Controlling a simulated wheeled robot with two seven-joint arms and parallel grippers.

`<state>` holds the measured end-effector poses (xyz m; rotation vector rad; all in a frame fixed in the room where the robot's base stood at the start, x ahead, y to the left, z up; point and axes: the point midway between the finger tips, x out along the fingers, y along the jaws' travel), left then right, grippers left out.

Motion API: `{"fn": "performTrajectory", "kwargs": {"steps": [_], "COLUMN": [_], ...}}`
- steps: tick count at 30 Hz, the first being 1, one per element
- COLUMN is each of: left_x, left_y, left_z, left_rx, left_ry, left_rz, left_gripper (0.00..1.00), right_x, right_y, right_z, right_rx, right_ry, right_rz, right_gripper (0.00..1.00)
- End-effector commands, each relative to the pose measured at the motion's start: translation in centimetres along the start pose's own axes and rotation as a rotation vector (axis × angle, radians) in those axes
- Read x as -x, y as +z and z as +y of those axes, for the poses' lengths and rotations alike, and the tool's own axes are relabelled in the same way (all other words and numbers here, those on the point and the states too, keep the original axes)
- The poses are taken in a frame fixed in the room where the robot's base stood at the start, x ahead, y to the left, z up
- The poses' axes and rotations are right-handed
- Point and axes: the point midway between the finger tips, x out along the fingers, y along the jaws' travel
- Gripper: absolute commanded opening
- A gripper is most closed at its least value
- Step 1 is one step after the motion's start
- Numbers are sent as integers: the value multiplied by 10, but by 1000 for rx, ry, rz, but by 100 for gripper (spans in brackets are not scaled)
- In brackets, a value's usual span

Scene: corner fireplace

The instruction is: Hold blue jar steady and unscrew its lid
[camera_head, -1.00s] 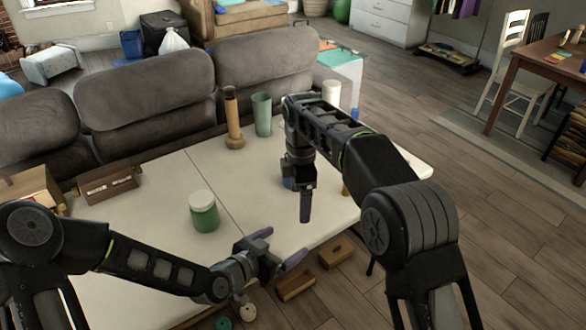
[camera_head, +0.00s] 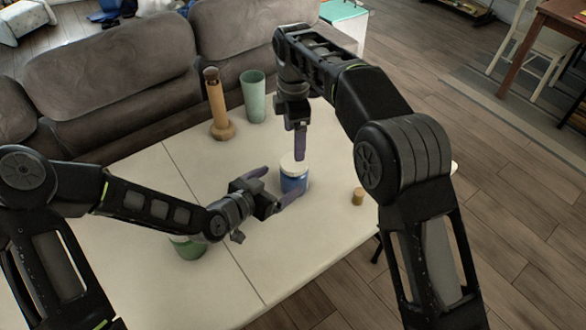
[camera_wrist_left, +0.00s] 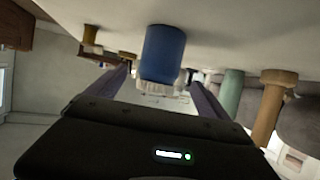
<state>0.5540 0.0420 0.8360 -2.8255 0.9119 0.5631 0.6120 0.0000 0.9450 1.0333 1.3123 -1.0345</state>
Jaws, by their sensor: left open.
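The blue jar (camera_head: 294,183) with a white lid (camera_head: 293,163) stands upright on the white table. It shows upside down ahead in the left wrist view (camera_wrist_left: 164,54), lined up between the fingers. My left gripper (camera_head: 277,186) is open at the jar's left side, one finger toward the back and one toward the front. I cannot tell how far the jar is between the fingertips. My right gripper (camera_head: 300,143) points down just above the lid. Only one of its fingers shows clearly, so its opening is unclear.
A green jar (camera_head: 188,249) is partly hidden by my left arm. A wooden bottle-shaped item (camera_head: 217,106) and a green cup (camera_head: 254,97) stand at the back by the grey sofa (camera_head: 110,80). A small cork-like piece (camera_head: 357,196) lies right of the blue jar.

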Motion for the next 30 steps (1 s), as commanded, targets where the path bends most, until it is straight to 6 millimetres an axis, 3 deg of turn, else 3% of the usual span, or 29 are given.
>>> {"fn": "performTrajectory", "kwargs": {"steps": [11, 24, 30], "left_x": [-9, -68, -78], "left_y": [0, 0, 0], "left_z": [0, 0, 0], "left_rx": [0, 1, 0], "left_ry": [1, 1, 0], "left_rz": [0, 1, 0], "left_gripper": [91, 91, 91], "right_x": [0, 0, 0], "right_y": [0, 0, 0], "right_z": [0, 0, 0], "right_rx": [0, 0, 0], "right_ry": [0, 0, 0], "right_rz": [0, 0, 0], "right_gripper": [86, 86, 86]}}
